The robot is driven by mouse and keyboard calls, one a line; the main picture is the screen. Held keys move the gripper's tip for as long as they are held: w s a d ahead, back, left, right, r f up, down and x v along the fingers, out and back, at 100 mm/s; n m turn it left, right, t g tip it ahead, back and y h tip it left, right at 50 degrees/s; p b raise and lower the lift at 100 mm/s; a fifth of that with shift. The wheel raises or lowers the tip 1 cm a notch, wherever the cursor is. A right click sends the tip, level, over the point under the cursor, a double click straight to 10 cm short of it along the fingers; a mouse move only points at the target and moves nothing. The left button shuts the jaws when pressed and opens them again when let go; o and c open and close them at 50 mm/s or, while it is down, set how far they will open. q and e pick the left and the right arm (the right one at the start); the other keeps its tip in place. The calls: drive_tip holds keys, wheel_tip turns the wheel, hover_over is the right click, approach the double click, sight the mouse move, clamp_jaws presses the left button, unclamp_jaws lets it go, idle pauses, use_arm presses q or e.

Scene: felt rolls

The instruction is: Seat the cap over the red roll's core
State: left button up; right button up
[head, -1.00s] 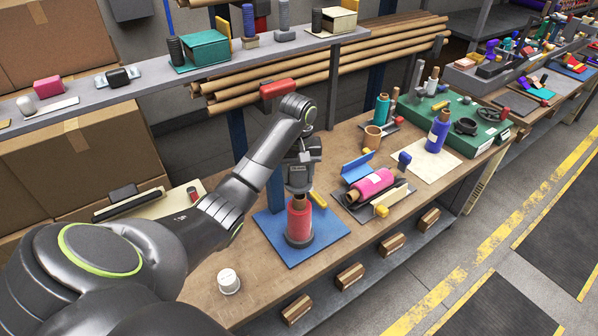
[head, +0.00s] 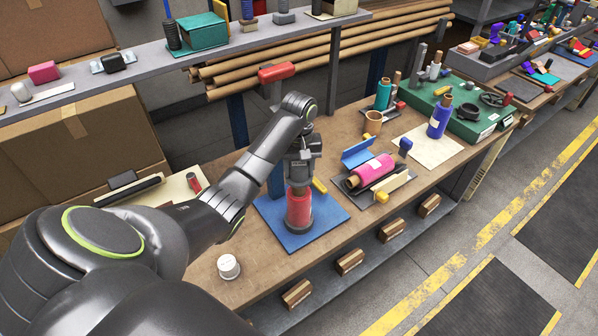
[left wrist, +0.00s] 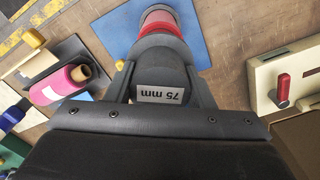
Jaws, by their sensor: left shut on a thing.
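The red roll (head: 299,212) stands upright in a dark base on a blue mat (head: 333,214). It also shows in the left wrist view (left wrist: 201,57), partly hidden behind the cap. My left gripper (head: 300,176) is directly above the roll, pointing down. Its fingers are shut on a dark grey cap with a "75 mm" label (left wrist: 162,74). The cap lies in line with the roll's top and close to it. I cannot tell whether they touch. The roll's core is mostly hidden. My right gripper is not in view.
A tray with a pink roll (head: 371,169) lies to the right, and a purple-blue roll (head: 439,121) stands farther right. A shelf (head: 240,47) runs across the back.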

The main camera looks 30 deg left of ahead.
sight(299, 183)
use_arm(q)
drive_tip(key=shift+f, duration=0.15)
drive_tip(key=shift+f, duration=0.3)
drive_tip(key=shift+f, duration=0.2)
idle(0.9)
drive_tip(key=shift+f+b, duration=0.4)
drive_tip(key=shift+f, duration=0.65)
idle(0.8)
drive_tip(key=shift+f+b, duration=0.4)
drive_tip(key=shift+f, duration=0.9)
idle(0.8)
drive_tip(key=o, duration=1.2)
